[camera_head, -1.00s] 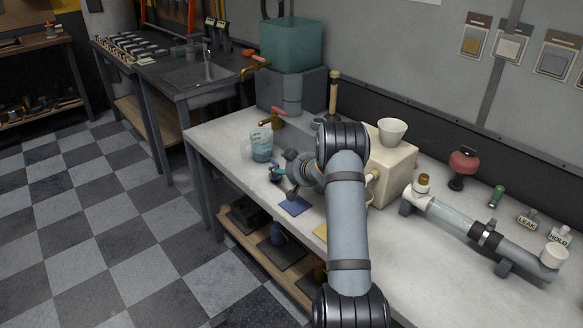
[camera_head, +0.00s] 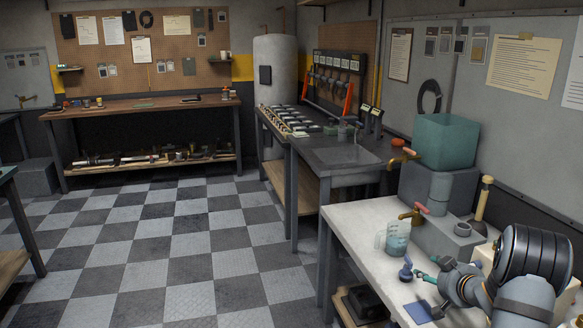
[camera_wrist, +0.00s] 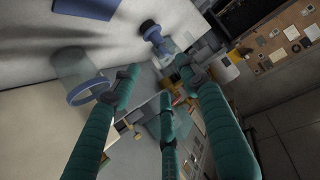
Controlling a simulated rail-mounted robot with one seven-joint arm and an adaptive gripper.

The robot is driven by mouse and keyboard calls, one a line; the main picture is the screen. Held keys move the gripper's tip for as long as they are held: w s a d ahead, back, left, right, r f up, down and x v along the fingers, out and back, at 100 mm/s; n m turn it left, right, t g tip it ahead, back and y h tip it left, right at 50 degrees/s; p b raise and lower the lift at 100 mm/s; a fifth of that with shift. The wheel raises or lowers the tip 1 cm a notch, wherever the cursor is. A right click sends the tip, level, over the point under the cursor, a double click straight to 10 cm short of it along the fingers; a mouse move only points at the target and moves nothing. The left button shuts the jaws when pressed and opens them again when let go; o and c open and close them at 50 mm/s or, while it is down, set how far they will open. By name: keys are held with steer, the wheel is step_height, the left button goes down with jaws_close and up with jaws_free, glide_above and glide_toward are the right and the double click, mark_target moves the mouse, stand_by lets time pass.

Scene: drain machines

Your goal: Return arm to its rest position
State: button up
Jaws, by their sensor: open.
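My gripper (camera_head: 422,275) is low over the near end of the white bench (camera_head: 352,215), at the lower right of the head view. Its teal fingers are spread and empty, as the wrist view (camera_wrist: 160,80) also shows. My arm hides part of the bench's right side.
A teal tank (camera_head: 445,141) sits on a grey stand with a brass tap (camera_head: 413,215). A blue pad (camera_head: 418,312) lies in front of the gripper. A sink counter (camera_head: 350,155) and a workbench (camera_head: 140,107) stand farther back. The checkered floor (camera_head: 170,240) at left is clear.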

steer(key=x, duration=1.2)
steer(key=shift+r+p, duration=0.3)
steer(key=shift+r, duration=0.05)
steer(key=shift+s+f, duration=0.1)
steer(key=shift+f, duration=0.05)
